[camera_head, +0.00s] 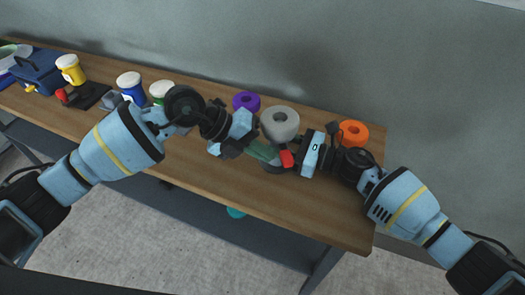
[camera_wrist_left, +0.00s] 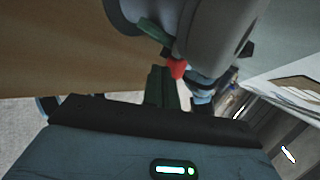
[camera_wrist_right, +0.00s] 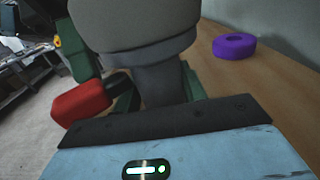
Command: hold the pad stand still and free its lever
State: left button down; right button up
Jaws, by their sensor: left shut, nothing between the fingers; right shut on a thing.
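The pad stand (camera_head: 280,122) has a round grey pad on a narrower neck, with a lever that ends in a red tip (camera_head: 287,158). In the right wrist view the grey neck (camera_wrist_right: 160,85) sits between the green fingers of my right gripper (camera_head: 298,160), shut on it. The red lever tip (camera_wrist_right: 82,103) sticks out to the left there. My left gripper (camera_head: 270,156) is shut and empty. In the left wrist view its green fingers (camera_wrist_left: 161,86) lie close beside the red lever tip (camera_wrist_left: 176,68). I cannot tell whether they touch it.
A purple ring (camera_head: 246,101) and an orange ring (camera_head: 353,132) lie behind on the wooden bench (camera_head: 220,175). White-lidded tubs (camera_head: 130,85) and a blue box (camera_head: 40,70) stand to the left. The grey wall is close behind. The bench front is mostly bare.

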pick_arm(q)
jog(key=s+a+r, duration=0.3)
jog(key=a+r, duration=0.3)
jog(key=a, duration=0.4)
jog(key=shift+s+a+r, duration=0.15)
jog(key=shift+a+r, duration=0.25)
jog(key=c, duration=2.1)
grip_release()
jog(key=shift+c, duration=0.2)
